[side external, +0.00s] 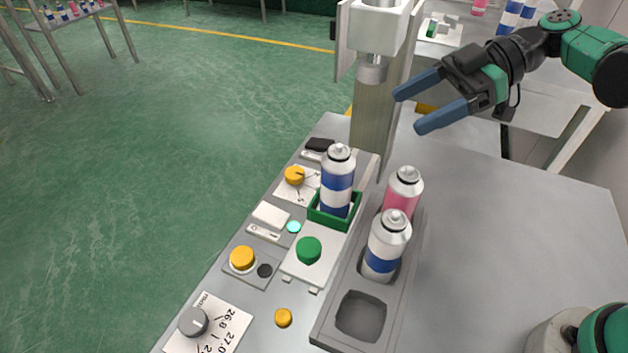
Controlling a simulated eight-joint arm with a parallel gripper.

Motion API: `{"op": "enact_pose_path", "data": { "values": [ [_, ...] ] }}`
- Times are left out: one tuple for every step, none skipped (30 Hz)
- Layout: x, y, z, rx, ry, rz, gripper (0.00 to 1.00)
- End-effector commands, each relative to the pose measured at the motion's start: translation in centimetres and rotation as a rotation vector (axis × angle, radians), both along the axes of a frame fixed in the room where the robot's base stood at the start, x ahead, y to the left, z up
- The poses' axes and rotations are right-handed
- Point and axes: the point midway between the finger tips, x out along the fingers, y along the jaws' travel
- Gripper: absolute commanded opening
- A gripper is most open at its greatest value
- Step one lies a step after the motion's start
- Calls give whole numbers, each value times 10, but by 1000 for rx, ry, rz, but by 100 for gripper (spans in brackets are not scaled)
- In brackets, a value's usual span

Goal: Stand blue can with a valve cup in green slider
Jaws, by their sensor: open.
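A white can with blue bands (338,182) stands upright in the green slider (348,220), with a small valve cup on its top. My gripper (406,112) is open and empty. It is raised to the upper right of the slider, its two blue fingers apart and clear of the cans. A second white and blue can (386,246) stands upright in the grey rack (336,326), also with a valve on top. I cannot see the bottoms of the cans, hidden by the slider and rack walls.
A pink can (403,192) stands in the rack's far pocket; the near pocket is empty. The white crimping head (378,30) hangs above and behind the slider. A green knob (309,249) and yellow knobs (242,258) sit left. The grey table (510,240) at right is clear.

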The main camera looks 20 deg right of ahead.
Motion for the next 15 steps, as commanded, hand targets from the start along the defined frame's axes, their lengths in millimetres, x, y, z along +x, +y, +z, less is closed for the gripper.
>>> {"op": "enact_pose_path", "data": {
  "values": [
    [-1,-4,2,0,0,-2,74],
    [-2,-6,3,-2,3,-4,74],
    [-3,-7,3,-10,16,-13,74],
    [-4,-8,3,-21,32,-27,74],
    [-6,-9,1,-39,57,-51,74],
    [-9,-10,-2,-70,102,-94,74],
    [-11,-11,-5,-102,145,-141,74],
    [-15,-13,-9,-139,193,-201,74],
    [-20,-17,-15,-194,262,-297,74],
    [-24,-21,-20,-235,309,-383,74],
    [-28,-26,-25,-273,349,-475,74],
    [-33,-34,-30,-316,393,-603,74],
    [-36,-40,-34,-341,416,-696,74],
    [-39,-46,-36,-359,431,-788,74],
    [-42,-55,-39,-372,439,-903,74]
  ]
}}
